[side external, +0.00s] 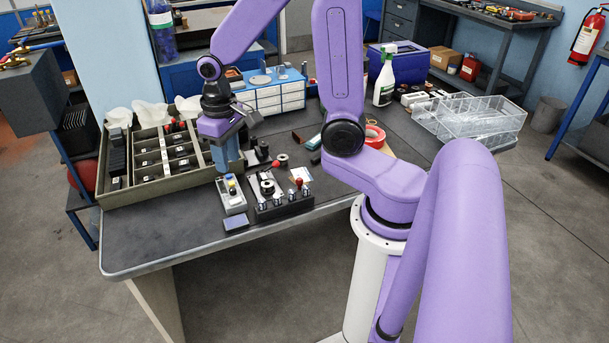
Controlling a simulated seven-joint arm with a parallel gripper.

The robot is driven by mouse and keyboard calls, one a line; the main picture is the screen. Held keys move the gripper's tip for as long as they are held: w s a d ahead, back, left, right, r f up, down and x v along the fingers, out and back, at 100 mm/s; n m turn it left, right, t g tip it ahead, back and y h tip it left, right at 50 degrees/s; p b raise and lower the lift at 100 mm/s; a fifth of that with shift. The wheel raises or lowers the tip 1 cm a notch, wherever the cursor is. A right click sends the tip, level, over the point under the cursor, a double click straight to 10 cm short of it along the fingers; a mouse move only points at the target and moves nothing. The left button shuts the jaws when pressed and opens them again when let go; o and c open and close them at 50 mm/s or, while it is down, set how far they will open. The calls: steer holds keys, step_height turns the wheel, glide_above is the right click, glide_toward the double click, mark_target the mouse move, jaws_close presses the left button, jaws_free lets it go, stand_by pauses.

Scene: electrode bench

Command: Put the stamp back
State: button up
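My gripper (229,170) points down over the bench, just right of the sectioned tray. Its blue-grey lower end is just behind a light grey block (234,200) with a yellow and black knob on it. At this size I cannot tell whether the fingers are open or hold something. I cannot pick out the stamp for certain. A dark fixture (285,205) with a black round part and a red-knobbed piece (299,183) stands right of the grey block. Another red-topped piece (276,164) is behind it. A small flat blue-grey pad (236,223) lies near the front edge.
The sectioned tray (150,192) with dark parts and white bags fills the bench's left. A blue-and-white drawer box (280,98) stands behind. The bench's front left (150,240) is bare.

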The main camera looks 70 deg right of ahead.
steer(key=s+a+r+n, duration=0.2)
steer(key=s+n, duration=0.4)
steer(key=s, duration=0.4)
steer(key=s+a+r+n, duration=0.2)
steer(key=s+n, duration=0.4)
steer(key=s, duration=0.3)
steer(key=shift+s+a+n, duration=0.35)
steer(key=shift+a+n, duration=0.05)
steer(key=shift+a, duration=0.2)
